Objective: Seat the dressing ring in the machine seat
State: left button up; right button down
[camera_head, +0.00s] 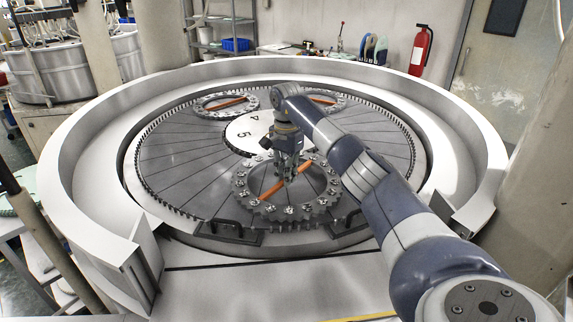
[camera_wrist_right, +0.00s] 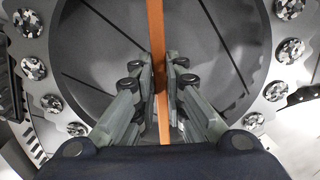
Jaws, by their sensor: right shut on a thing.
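The dressing ring (camera_head: 290,211) is a grey toothed ring with studs around its rim and an orange bar (camera_head: 270,193) across its middle. It lies level at the front of the machine's round plate (camera_head: 168,170); I cannot tell whether it touches the plate. My right gripper (camera_head: 288,174) points down over the ring and is shut on the orange bar. In the right wrist view the fingers (camera_wrist_right: 162,72) close on both sides of the bar (camera_wrist_right: 156,25), with the studded rim (camera_wrist_right: 38,88) on either side. My left gripper is out of view.
Two similar rings with orange bars sit farther back, at left (camera_head: 202,108) and right, the right one partly behind my arm. Black brackets (camera_head: 232,233) stand at the plate's front edge. A high pale wall (camera_head: 85,150) curves around the machine, open at the front.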

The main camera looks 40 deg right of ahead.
jog(key=shift+f, duration=0.3)
jog(key=shift+f+p, duration=0.35)
jog(key=shift+f, duration=0.25)
jog(key=c, duration=1.7)
grip_release()
jog(key=shift+s+a+f, duration=0.1)
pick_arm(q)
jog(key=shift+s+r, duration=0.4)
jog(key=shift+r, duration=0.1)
pick_arm(e)
jog(key=shift+o, duration=0.2)
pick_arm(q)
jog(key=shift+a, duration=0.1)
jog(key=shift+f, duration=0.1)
